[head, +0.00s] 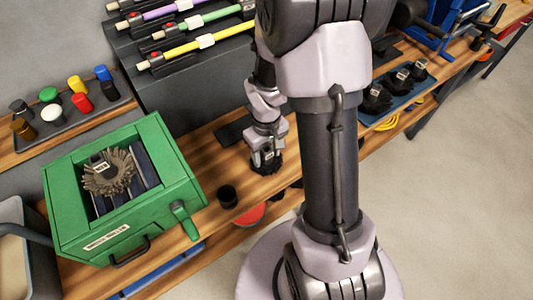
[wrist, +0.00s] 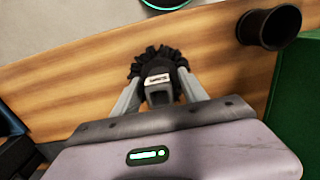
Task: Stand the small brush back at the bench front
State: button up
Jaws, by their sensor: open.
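The small brush (head: 265,167) has dark bristles, a grey block and a white label. It stands on the wooden bench (head: 203,172) near the front edge; it also shows in the wrist view (wrist: 158,62). My gripper (head: 266,153) is down over it, pointing at the bench. In the wrist view my gripper (wrist: 160,90) is open, with one finger on each side of the brush's grey block. I cannot tell whether the fingers touch it. The underside of the bristles is hidden.
A black cup (head: 228,196) stands left of the small brush. Further left is a green box (head: 180,192) with a large round brush (head: 108,172) inside. A blue tray (head: 393,107) with several dark brushes lies to the right. Coloured rods hang on the back rack (head: 150,95).

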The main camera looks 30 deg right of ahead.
jog(key=a+r+m+t+p, duration=0.1)
jog(key=a+r+p, duration=0.1)
jog(key=r, duration=0.7)
jog(key=a+r+t+p, duration=0.1)
jog(key=a+r+p, duration=0.15)
jog(key=r, duration=0.75)
jog(key=s+a+r+m+t+y, duration=0.2)
jog(key=s+a+r+m+t, duration=0.1)
jog(key=s+a+r, duration=0.7)
jog(key=shift+s+a+r+m+t, duration=0.15)
jog(key=shift+s+r+m+t, duration=0.3)
jog(key=shift+s+r, duration=0.2)
jog(key=shift+f+b, duration=0.35)
jog(key=shift+b, duration=0.05)
